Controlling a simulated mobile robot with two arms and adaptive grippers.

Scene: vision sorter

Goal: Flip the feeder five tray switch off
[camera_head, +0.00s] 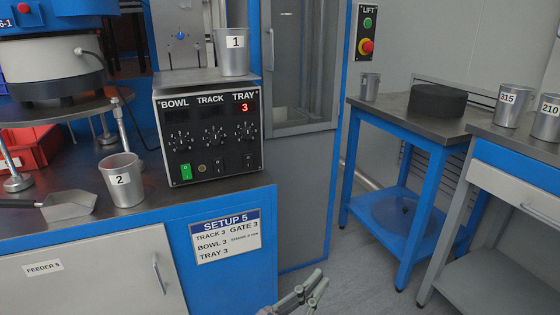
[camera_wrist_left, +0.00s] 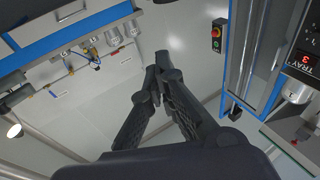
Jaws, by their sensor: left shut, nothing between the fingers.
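The feeder five control box (camera_head: 208,130) stands on the blue bench at left, with columns marked BOWL, TRACK and TRAY. The tray display (camera_head: 245,107) shows a red 3; the bowl and track displays look dark. The tray switch (camera_head: 248,160) is a small dark rocker at the lower right of the panel; its position is too small to tell. My left gripper (camera_head: 306,293) is low at the bottom of the head view, right of the bench and well below the box. It is shut and empty, its fingertips together in the left wrist view (camera_wrist_left: 156,75). My right gripper is not in view.
Cup 1 (camera_head: 233,52) stands on top of the box. Cup 2 (camera_head: 121,180) and a scoop (camera_head: 70,205) are on the bench to its left. A blue-framed table (camera_head: 405,127) stands at right. The floor (camera_head: 352,262) between bench and table is clear.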

